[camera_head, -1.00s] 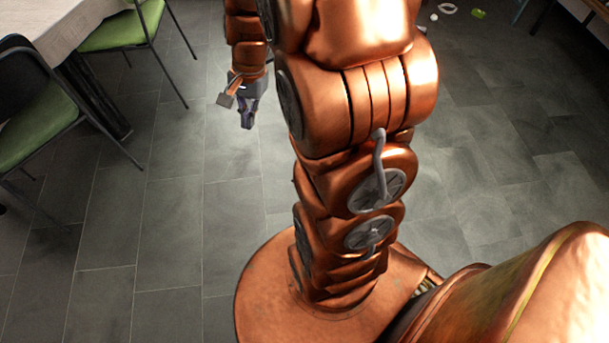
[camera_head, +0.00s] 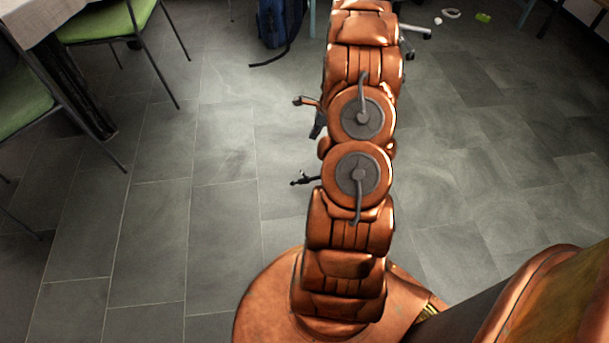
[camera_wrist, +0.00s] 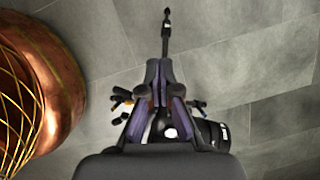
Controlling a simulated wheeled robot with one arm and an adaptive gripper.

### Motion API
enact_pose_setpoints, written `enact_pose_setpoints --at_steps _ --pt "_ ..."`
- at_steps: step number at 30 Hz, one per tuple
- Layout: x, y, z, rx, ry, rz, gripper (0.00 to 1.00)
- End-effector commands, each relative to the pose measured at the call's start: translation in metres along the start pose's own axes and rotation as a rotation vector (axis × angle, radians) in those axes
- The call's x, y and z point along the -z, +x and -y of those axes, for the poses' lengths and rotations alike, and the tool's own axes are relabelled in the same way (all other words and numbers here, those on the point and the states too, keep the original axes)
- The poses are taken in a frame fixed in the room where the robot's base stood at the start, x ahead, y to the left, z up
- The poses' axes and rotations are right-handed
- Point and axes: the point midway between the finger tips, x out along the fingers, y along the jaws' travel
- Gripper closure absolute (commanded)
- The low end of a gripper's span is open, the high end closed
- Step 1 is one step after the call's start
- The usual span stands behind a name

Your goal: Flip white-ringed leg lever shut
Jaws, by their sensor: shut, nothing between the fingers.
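My gripper (camera_wrist: 161,68) is in the middle of the wrist view, its grey-purple fingers together and empty. A dark tripod-like object lies below it, largely covered by the fingers. A black rod (camera_wrist: 166,32) of it sticks out past the fingertips, and a black cylinder (camera_wrist: 213,134) with a pale mark shows at lower right. Small orange and blue pieces stick out on both sides of the fingers. I cannot tell which piece is the white-ringed lever. In the head view my arm hides most of this; a small black handle (camera_head: 303,179) pokes out to its left.
A blue bag (camera_head: 280,22) lies on the grey tile floor at the back. Green chairs (camera_head: 95,20) and a table (camera_head: 28,14) stand at left. Small white and green items (camera_head: 483,17) lie far right. Open floor shows on both sides of my arm.

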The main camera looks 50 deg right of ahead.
Motion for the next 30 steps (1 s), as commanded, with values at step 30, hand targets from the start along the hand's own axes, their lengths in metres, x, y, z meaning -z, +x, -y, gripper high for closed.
enact_pose_setpoints --at_steps 30 --pt "0.034 0.085 0.013 0.019 0.118 0.003 1.0"
